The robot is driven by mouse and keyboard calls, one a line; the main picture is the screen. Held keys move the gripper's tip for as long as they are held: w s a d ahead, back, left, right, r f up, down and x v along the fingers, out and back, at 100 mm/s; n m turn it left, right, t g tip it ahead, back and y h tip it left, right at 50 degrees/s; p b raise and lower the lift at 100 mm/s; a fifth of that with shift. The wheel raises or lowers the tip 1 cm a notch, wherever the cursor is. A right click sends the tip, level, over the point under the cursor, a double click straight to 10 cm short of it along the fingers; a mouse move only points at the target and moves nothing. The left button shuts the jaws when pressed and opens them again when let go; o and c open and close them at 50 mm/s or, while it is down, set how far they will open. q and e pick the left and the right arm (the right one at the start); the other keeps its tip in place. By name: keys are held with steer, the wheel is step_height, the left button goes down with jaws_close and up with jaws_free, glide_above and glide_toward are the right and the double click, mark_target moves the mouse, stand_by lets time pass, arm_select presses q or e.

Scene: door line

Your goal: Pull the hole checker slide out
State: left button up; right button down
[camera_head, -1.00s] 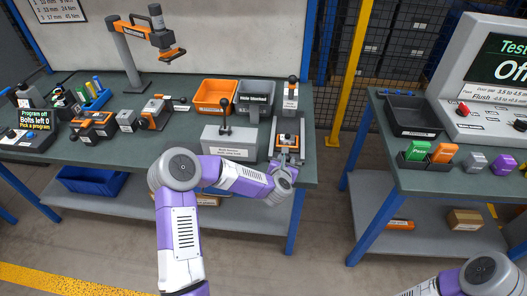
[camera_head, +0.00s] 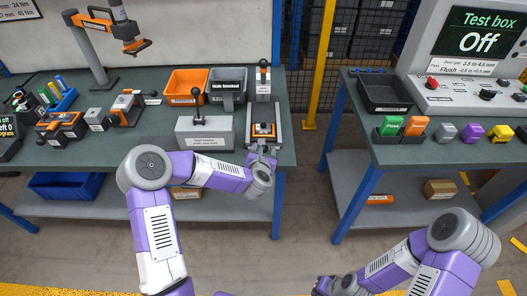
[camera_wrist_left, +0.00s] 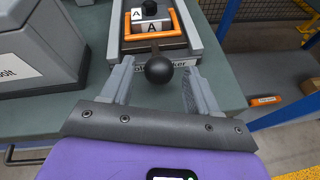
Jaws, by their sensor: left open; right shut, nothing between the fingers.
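The hole checker (camera_head: 277,128) stands at the right front of the left bench. In the left wrist view its grey channel (camera_wrist_left: 197,30) holds a slide with an orange frame (camera_wrist_left: 155,40) around a block marked A (camera_wrist_left: 152,27). A black ball knob (camera_wrist_left: 158,69) sticks out at the slide's near end and partly covers the label. My left gripper (camera_wrist_left: 156,88) is open, its fingers on either side of the knob with gaps showing; contact is not visible. My right gripper (camera_head: 328,286) is low at the bottom of the head view, away from the benches, shut and empty.
Left of the checker stands a grey lever box (camera_head: 205,134). Behind are an orange bin (camera_head: 187,86), a grey bin (camera_head: 228,88) and another lever fixture (camera_head: 263,84). The right bench holds a black tray (camera_head: 385,94) and a test box (camera_head: 477,84). Floor between the benches is clear.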

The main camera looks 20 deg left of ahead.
arm_select(q)
steer(key=p+v, duration=0.1)
steer(key=v, duration=0.6)
steer(key=shift+s, duration=0.2)
steer(key=shift+d, duration=0.15)
steer(key=s+d+f+m+g+h+p, duration=0.1)
steer(key=s+d+f+m+g+h, duration=0.25)
steer(key=s+f+m, duration=0.6)
steer(key=s+d+f+m+g+h, duration=0.3)
steer(key=s+d+f+m+g, duration=0.25)
steer(key=f+m, duration=0.65)
steer(key=s+f+m+g, duration=0.2)
steer(key=s+m+g, duration=0.2)
steer(key=s+m, duration=0.7)
steer(key=shift+s+a+f+m, duration=0.25)
steer(key=shift+s+a+m, duration=0.1)
steer(key=shift+s, duration=0.05)
